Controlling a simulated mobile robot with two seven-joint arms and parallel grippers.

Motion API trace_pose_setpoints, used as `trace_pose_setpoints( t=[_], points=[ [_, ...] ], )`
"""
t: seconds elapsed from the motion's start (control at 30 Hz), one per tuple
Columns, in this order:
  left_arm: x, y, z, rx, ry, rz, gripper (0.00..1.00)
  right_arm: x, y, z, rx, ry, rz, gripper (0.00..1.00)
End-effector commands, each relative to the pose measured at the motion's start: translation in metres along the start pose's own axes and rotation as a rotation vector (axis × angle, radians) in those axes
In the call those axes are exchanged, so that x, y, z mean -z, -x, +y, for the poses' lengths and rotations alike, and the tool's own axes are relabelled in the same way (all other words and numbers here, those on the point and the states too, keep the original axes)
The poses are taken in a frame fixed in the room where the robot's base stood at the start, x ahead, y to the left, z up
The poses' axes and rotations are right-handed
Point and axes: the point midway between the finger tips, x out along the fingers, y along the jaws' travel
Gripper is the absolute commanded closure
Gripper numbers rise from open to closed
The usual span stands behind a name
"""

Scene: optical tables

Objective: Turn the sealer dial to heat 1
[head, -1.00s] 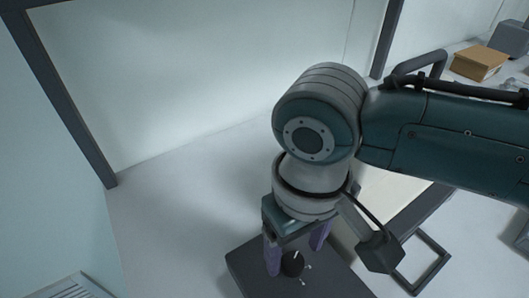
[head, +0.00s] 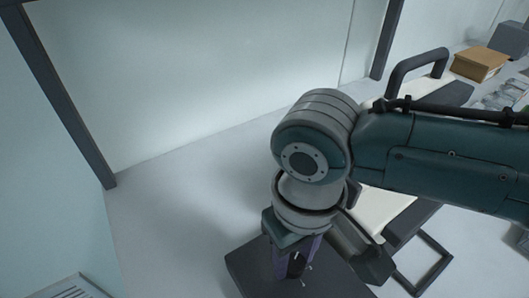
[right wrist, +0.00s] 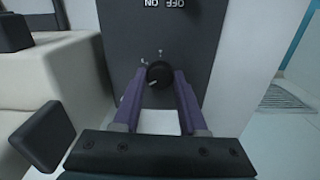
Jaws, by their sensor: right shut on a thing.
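The sealer's dark control box (head: 245,266) stands low in the middle of the head view, and its front panel (right wrist: 190,40) fills the top of the right wrist view. The black dial (right wrist: 158,74) is on that panel. Its white line points toward the lower left there, and small white marks sit around it, too small to read surely. My right gripper (head: 295,264) has its purple fingers on both sides of the dial, shut on it. The fingers partly hide the dial in the head view. My left gripper is not in view.
A pale sealer bed with a dark handle (head: 418,62) lies behind my right arm. A cardboard box (head: 481,64) is at the back right. A grey frame post (head: 60,100) stands at the left. The white tabletop (head: 165,225) left of the sealer is clear.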

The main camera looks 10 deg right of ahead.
Motion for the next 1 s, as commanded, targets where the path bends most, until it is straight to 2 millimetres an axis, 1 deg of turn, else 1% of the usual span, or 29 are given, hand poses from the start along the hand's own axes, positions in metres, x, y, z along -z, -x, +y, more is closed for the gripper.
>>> trace_pose_setpoints(
  t=[0.03,0.13,0.37,0.57,0.77,1.0],
  points=[
    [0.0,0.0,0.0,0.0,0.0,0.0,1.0,0.0,0.0,0.0,0.0,0.0,0.0,0.89],
    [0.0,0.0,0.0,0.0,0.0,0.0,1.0,0.0,0.0,0.0,0.0,0.0,0.0,1.0],
    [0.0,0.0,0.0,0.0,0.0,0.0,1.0,0.0,0.0,0.0,0.0,0.002,0.0,1.0],
    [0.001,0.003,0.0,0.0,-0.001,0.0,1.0,0.0,0.001,0.0,0.0,0.038,-0.001,1.0],
    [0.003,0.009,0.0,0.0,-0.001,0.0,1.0,-0.001,0.002,0.0,0.0,0.145,-0.003,1.0],
    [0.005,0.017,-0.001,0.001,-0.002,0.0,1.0,-0.001,0.002,0.0,0.001,0.353,-0.003,1.0]
  ],
)
